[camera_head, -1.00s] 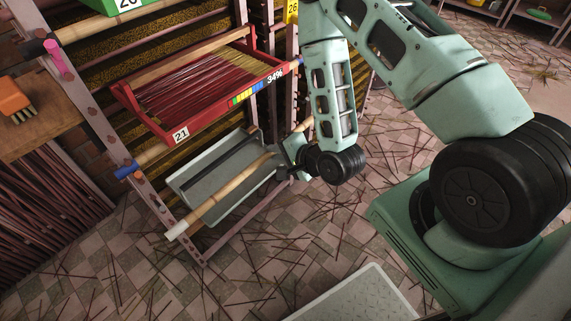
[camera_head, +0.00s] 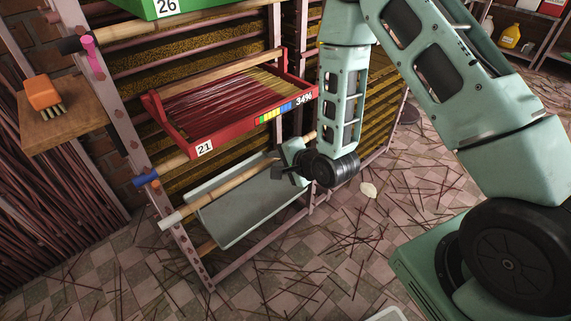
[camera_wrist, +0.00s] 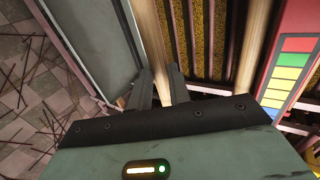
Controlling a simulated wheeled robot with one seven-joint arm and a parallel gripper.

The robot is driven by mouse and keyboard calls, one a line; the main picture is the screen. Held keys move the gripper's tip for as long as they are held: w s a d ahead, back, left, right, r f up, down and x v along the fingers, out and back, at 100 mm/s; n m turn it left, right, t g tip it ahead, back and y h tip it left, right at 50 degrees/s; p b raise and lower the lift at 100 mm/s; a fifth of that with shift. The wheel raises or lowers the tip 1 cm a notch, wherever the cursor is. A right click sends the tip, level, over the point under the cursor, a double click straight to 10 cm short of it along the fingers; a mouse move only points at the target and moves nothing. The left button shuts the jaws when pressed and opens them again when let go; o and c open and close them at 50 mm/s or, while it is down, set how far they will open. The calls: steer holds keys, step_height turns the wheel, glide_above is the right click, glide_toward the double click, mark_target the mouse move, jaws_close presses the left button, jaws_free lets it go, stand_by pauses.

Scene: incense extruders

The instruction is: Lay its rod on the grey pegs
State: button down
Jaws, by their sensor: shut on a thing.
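My gripper (camera_head: 287,172) is shut on a pale wooden rod (camera_head: 215,198). In the wrist view the rod (camera_wrist: 173,35) passes between the gripper's fingers (camera_wrist: 160,88). The rod slants from a whitish end at the lower left, in front of the rack's left post (camera_head: 187,247), to the right beyond the gripper. A long grey tray (camera_head: 250,217) is just below the rod; I cannot tell how the two are joined. The tray also shows in the wrist view (camera_wrist: 80,35). I cannot make out any grey pegs; the rod or my arm may hide them.
Higher are a pink peg (camera_head: 88,41) and a green tray (camera_head: 140,7). An orange brush (camera_head: 42,92) lies on a wooden shelf at left. Sticks litter the floor.

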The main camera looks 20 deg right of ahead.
mark_target(268, 162)
steer(key=shift+s+f+b+x, duration=0.15)
steer(key=shift+b+x, duration=0.3)
steer(key=shift+x, duration=0.55)
steer(key=shift+f+b+x, duration=0.1)
steer(key=shift+b+x, duration=0.35)
steer(key=shift+x, duration=0.55)
steer(key=shift+s+f+b+x, duration=0.15)
steer(key=shift+b+x, duration=0.3)
steer(key=shift+x, duration=0.55)
steer(key=shift+d, duration=0.1)
steer(key=c, duration=0.9)
jaws_free()
steer(key=s+d+b, duration=0.1)
steer(key=s+d, duration=0.2)
steer(key=s, duration=0.6)
steer(key=shift+s, duration=0.25)
